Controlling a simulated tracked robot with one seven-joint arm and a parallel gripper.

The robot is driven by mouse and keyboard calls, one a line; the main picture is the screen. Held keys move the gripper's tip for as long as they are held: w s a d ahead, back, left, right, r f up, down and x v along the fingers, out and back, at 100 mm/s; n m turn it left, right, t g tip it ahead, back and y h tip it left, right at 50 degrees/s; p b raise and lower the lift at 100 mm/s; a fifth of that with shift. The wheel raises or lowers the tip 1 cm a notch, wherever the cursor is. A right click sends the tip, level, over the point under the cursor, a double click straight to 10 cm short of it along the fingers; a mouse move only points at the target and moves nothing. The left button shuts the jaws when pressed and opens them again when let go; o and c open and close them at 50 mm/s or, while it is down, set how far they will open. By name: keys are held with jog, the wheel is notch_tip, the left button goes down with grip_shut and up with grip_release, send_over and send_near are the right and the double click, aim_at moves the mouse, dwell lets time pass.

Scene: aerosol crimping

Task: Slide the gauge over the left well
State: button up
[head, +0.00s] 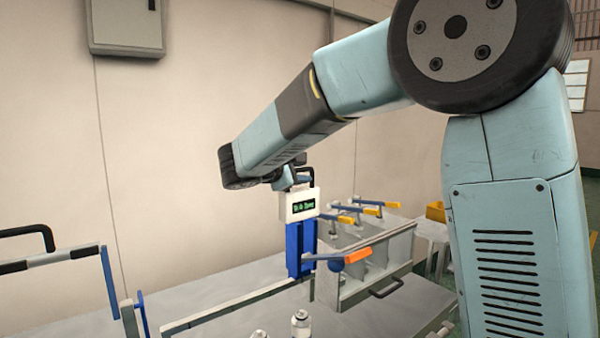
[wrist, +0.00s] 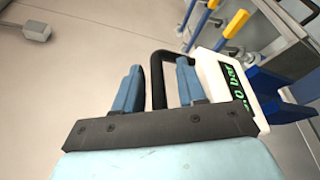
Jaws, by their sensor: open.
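The gauge (head: 299,204) is a white box with a green-lit display and a black handle on top, above a blue upright part (head: 300,250). In the wrist view the gauge's white box (wrist: 226,85) lies right of the fingers, its display partly readable. My gripper (head: 287,180) is at the top of the gauge, partly hidden by my arm in the head view. In the wrist view its two blue fingers (wrist: 160,68) are apart, with the black handle (wrist: 158,88) showing between them. Contact cannot be told. I cannot make out the left well.
Orange- and yellow-tipped levers (head: 358,256) stand on the grey bench fixture (head: 385,282), right of the gauge. Silver-topped items (head: 300,322) stand in front. A black-and-white bar with a blue post (head: 108,280) is at the left. The bench between is mostly bare.

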jog(key=shift+c, duration=0.5)
grip_shut()
jog(key=shift+r, duration=0.1)
